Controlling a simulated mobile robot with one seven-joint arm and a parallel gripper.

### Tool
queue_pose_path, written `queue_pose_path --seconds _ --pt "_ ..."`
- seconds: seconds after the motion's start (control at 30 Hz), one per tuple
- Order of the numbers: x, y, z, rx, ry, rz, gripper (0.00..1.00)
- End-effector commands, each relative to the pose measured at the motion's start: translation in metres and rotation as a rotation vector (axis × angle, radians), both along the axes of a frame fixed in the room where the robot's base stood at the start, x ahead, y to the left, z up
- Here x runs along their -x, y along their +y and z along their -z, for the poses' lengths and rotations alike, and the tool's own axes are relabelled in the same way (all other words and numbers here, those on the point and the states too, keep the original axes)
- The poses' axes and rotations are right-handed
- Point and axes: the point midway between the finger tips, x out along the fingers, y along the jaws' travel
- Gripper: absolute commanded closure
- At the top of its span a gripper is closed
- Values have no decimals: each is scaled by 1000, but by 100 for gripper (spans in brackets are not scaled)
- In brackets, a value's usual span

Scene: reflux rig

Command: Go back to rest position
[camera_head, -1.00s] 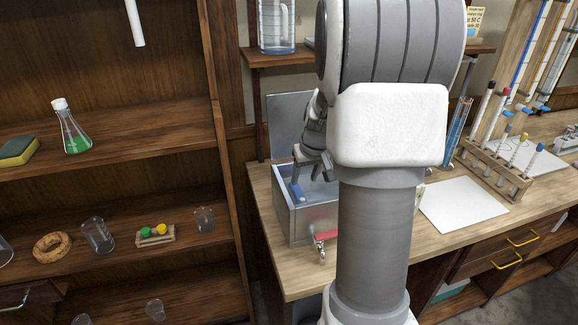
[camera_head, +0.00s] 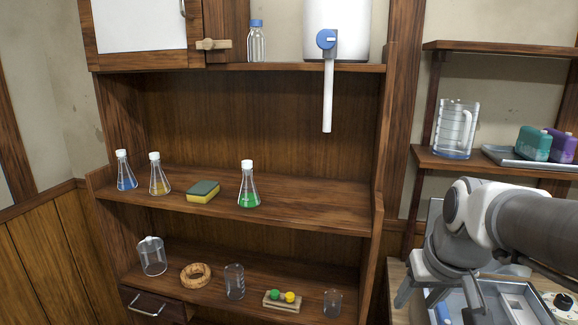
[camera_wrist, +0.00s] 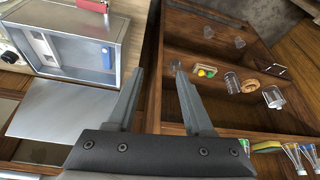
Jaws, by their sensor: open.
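My arm reaches in from the right edge of the head view.
The shelf unit (camera_head: 300,205) holds stoppered flasks, including a green one (camera_head: 249,190), a sponge (camera_head: 203,192), a cork ring (camera_head: 195,275) and beakers. A jug (camera_head: 456,130) stands on the right wall shelf. A white tank (camera_head: 345,25) with a spout sits on top.

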Motion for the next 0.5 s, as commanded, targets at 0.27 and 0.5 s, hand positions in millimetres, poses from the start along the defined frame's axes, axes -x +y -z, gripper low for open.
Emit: queue_pose_path --seconds 0.27,0.5 --pt "59 48 -8 5 -66 -48 48" --pt "91 65 -4 8 -100 -66 48"
